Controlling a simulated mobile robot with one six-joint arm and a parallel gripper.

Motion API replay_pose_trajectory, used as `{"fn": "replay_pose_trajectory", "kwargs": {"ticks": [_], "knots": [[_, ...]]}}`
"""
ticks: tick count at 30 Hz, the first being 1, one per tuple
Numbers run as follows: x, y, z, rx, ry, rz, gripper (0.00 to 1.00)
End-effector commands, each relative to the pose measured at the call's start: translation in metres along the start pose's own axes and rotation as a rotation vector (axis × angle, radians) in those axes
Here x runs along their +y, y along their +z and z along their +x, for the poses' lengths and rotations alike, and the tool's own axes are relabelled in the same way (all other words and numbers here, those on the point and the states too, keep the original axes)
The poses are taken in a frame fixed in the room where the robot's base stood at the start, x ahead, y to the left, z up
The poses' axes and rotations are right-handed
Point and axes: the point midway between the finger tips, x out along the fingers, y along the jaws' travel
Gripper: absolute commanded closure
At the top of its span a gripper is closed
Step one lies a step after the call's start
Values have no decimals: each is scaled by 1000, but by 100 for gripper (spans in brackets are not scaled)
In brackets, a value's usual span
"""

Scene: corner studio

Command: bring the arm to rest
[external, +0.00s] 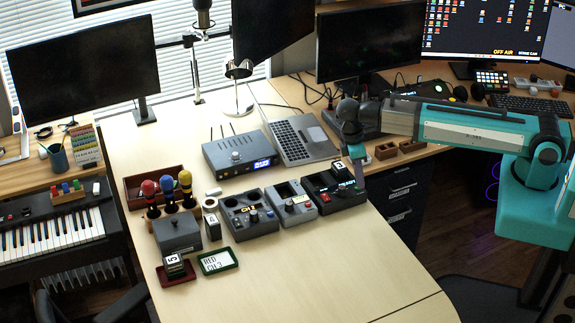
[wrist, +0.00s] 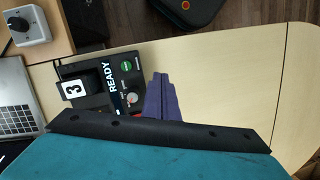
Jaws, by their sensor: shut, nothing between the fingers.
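My teal and grey arm reaches in from the right in the external view. My gripper (external: 359,180) points down at the right end of the row of small devices, beside the black device (external: 325,194). In the wrist view my gripper's purple-grey fingers (wrist: 164,98) are together, with nothing between them. The black device also shows there (wrist: 128,72), with a "READY" label, a green button and a block marked 3 (wrist: 74,88) on it. The fingers overlap its right edge in that view; I cannot tell whether they touch it.
Two grey devices (external: 290,206) (external: 249,214) stand left of the black one. A laptop (external: 297,138) and a router-like box (external: 238,154) are behind. Small trays (external: 219,261) lie at front left. The table's front right (external: 370,260) is clear.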

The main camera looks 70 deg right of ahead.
Motion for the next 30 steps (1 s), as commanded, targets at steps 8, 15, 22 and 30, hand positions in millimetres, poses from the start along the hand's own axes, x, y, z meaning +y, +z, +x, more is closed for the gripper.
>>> {"fn": "replay_pose_trajectory", "kwargs": {"ticks": [8,15,22,30], "knots": [[15,52,77,-80,9,232,100],[44,87,151,-124,35,449,100],[64,119,216,-158,60,632,100],[62,146,280,-191,68,731,100]]}}
